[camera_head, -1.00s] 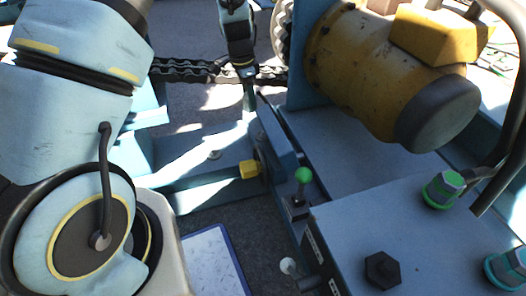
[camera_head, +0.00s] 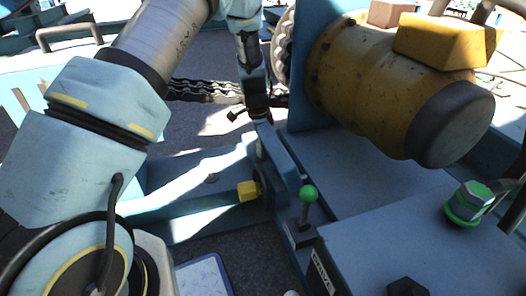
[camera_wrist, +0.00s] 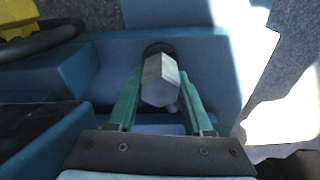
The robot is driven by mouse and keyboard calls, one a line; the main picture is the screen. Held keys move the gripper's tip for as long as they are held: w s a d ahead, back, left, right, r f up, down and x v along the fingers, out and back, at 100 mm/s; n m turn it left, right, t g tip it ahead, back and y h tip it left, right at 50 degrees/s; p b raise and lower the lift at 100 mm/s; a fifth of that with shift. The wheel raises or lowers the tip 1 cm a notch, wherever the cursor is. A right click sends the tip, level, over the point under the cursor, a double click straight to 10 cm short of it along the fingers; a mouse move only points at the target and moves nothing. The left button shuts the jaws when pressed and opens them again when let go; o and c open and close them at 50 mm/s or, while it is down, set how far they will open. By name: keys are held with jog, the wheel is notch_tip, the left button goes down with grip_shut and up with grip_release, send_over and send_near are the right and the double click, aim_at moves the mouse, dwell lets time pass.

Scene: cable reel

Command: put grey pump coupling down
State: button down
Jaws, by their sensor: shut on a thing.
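The grey pump coupling (camera_wrist: 161,84) is a hexagonal piece with a darker round end, seen in the wrist view between the two green fingers of my gripper (camera_wrist: 161,72). The fingers are shut on it from both sides. Behind it in that view is a blue steel surface; I cannot tell whether the coupling touches it. In the head view my gripper (camera_head: 257,110) points down near the top end of a blue upright plate. The coupling cannot be made out clearly there.
A large yellow motor (camera_head: 370,85) stands right of my gripper. A green-knobbed lever (camera_head: 308,194) and a yellow-hubbed dark wheel (camera_head: 247,190) are nearer. A blue-rimmed white panel (camera_head: 203,277) lies at the bottom.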

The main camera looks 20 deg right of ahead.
jog(key=shift+f, duration=0.6)
jog(key=shift+f, duration=0.1)
jog(key=shift+c, duration=1.5)
grip_release()
